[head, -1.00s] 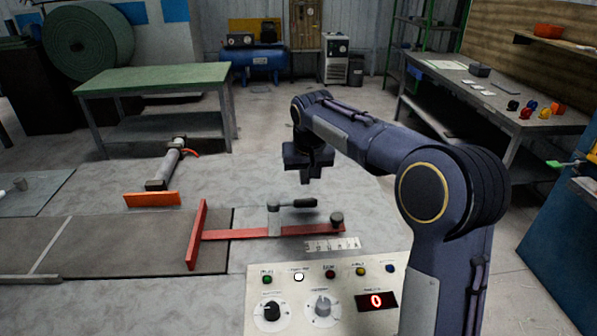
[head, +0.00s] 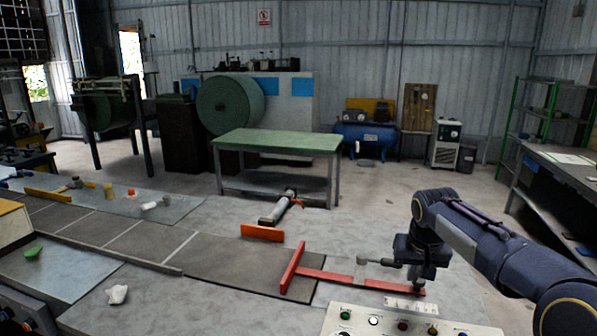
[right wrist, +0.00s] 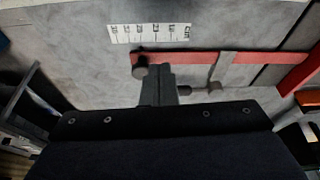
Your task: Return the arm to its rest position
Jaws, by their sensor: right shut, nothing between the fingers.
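My right gripper (head: 415,285) is shut and empty. In the head view it overlaps the right end of the red bar (head: 320,275). The right wrist view shows the closed fingers (right wrist: 158,88) pointing down beside the dark knob (right wrist: 139,71) at the end of the red bar (right wrist: 195,57); I cannot tell how high above it they are. My right arm comes in from the right edge, bent at the elbow. My left gripper is not in view.
The control panel (head: 385,322) with coloured buttons is below my right gripper. A white scale strip (head: 398,304) lies by the bar. An orange plate (head: 262,233) stands farther back.

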